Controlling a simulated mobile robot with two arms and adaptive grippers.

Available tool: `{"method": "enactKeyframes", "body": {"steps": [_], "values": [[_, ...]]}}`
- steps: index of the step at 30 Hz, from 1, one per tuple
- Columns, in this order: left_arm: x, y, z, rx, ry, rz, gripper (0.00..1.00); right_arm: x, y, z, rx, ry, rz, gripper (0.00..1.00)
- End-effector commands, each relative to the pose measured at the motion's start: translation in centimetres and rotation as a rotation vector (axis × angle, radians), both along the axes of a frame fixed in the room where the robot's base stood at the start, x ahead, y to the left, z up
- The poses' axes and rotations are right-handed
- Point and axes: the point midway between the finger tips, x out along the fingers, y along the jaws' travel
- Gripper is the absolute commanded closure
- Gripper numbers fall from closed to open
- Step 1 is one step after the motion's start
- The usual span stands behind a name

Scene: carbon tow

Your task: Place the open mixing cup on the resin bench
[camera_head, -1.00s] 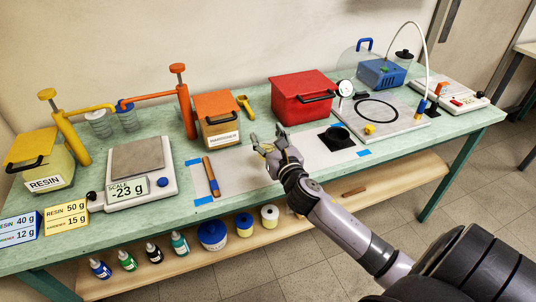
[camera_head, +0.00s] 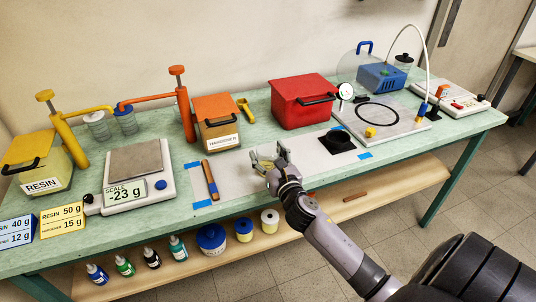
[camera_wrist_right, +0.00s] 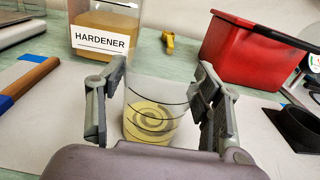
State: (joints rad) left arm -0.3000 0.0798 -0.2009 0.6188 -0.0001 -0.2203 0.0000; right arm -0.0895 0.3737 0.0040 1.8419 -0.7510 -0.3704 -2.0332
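The mixing cup (camera_wrist_right: 151,118) is clear and open-topped, with yellowish contents marked by rings. It appears upright in the right wrist view, between the two fingers of my right gripper (camera_wrist_right: 160,88). The fingers appear to press on it from both sides. In the head view my right gripper (camera_head: 264,157) is over the pale mat near the front of the green resin bench (camera_head: 75,222), and the cup is mostly hidden by the fingers. I cannot tell whether the cup's base touches the mat. My left gripper is not in view.
A wooden-handled tool (camera_head: 210,180) lies left of the gripper. A black square holder (camera_head: 337,142) is to the right. Behind stand the hardener box (camera_head: 218,118) and red box (camera_head: 300,103). The scale (camera_head: 138,178) at left reads -23 g. Bare mat lies around the gripper.

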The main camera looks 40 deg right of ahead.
Motion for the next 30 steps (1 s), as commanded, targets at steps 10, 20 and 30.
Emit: {"method": "enactKeyframes", "body": {"steps": [10, 20, 30], "values": [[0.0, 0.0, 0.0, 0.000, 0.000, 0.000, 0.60, 0.0, 0.0, 0.0, 0.000, 0.000, 0.000, 0.26], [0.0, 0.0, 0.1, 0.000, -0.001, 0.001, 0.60, -1.5, 0.4, 0.1, 0.000, 0.003, 0.000, 0.26], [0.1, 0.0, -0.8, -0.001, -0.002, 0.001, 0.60, -8.2, 2.0, 0.1, 0.003, 0.002, 0.000, 0.26]]}}
